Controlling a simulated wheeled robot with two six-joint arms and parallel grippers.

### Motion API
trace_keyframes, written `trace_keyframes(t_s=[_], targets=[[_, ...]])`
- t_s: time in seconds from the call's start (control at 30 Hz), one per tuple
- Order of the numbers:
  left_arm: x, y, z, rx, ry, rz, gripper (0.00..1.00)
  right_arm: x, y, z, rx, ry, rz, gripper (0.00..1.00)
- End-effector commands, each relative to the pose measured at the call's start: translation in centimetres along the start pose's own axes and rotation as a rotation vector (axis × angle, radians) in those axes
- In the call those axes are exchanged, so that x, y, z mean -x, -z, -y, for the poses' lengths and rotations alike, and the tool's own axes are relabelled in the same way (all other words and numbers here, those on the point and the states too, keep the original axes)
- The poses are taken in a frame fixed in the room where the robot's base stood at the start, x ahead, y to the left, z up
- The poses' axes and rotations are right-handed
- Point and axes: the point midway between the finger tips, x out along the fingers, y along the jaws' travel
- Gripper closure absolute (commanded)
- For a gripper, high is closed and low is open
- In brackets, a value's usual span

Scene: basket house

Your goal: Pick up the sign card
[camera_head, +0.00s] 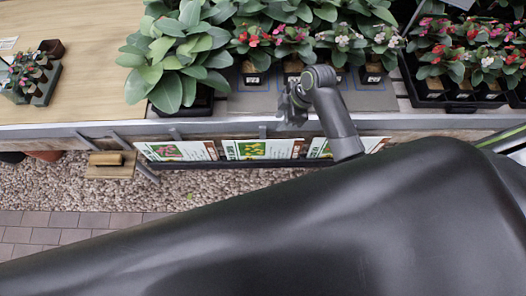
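Several sign cards with flower pictures and writing stand in a row along the front edge of the plant table. One sign card (176,150) is at the left, another sign card (262,149) is in the middle, and a third sign card (372,144) is at the right, partly hidden by my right arm. My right gripper (290,106) is above the table's front edge, above the middle card in the picture and in front of the potted flowers. Its fingers are small and dark, and I cannot tell whether they are open. My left gripper is not in view.
Leafy plants (178,52) and red and white potted flowers (272,40) crowd the table behind my gripper. More flowers fill a black tray (432,94) at right. The wooden tabletop (95,85) is mostly bare at left. A wooden block (106,158) sits below the edge.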

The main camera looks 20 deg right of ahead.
Motion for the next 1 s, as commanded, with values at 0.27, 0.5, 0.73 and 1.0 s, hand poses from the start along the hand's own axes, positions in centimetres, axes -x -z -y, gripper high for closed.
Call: trace_keyframes(t_s=[0.27,0.5,0.73,1.0], targets=[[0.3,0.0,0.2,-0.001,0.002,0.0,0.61,-5.0,0.1,0.1,-0.003,0.003,-0.001,0.7],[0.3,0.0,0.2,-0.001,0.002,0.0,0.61,-7.0,-0.1,0.0,-0.003,-0.001,0.001,0.7],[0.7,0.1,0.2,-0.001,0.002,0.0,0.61,-8.4,0.1,0.3,-0.004,0.002,0.0,0.7],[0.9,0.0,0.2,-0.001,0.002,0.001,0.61,-11.6,0.0,0.5,-0.003,0.0,0.001,0.7]])
